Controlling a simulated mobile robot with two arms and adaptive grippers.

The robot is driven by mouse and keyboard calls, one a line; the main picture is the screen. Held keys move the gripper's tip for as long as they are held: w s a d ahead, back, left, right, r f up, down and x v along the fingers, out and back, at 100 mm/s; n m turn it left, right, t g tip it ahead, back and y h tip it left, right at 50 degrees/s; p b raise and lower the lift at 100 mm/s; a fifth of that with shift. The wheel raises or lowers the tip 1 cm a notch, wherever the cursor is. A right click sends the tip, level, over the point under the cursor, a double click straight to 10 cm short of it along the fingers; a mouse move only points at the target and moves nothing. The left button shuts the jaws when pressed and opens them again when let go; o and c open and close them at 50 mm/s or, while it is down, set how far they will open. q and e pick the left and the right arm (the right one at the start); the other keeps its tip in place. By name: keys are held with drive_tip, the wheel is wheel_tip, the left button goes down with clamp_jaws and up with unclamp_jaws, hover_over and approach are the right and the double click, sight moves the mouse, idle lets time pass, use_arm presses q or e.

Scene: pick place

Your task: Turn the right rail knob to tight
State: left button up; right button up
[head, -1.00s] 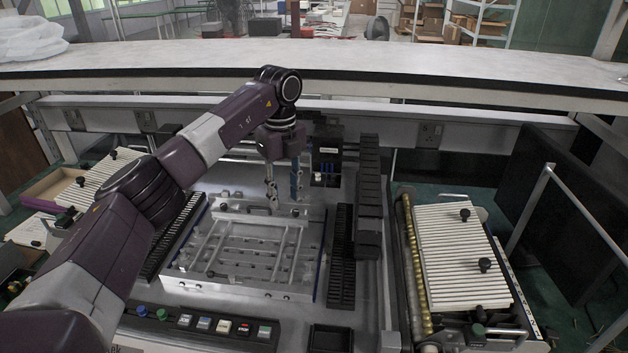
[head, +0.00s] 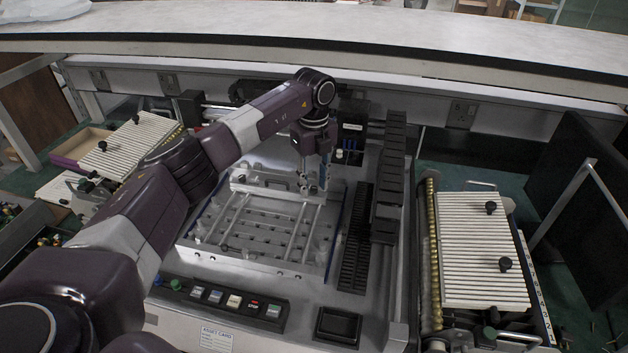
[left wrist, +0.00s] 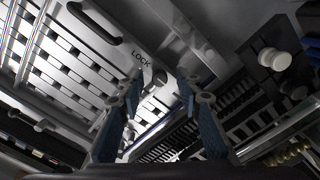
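The clear-topped rail fixture (head: 237,250) sits in the middle of the machine, with crossing rails. My left gripper (head: 314,187) points down over its back right corner. In the left wrist view, the left gripper (left wrist: 163,80) is open, its blue fingers apart. A small round knob (left wrist: 160,78) shows between and just beyond the fingertips, beside the printed word LOCK (left wrist: 141,59). I cannot tell whether either finger touches it. In the head view the gripper hides this spot. My right gripper is not in view.
A black handle (left wrist: 95,22) lies on the fixture's plate. A dark slotted rack (head: 356,238) and a tall black column (head: 390,180) stand right of the fixture. A button panel (head: 217,300) is in front. A slatted board with black knobs (head: 482,250) lies farther right.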

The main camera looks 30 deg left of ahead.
use_arm(q)
drive_tip(key=c, duration=0.6)
clamp_jaws()
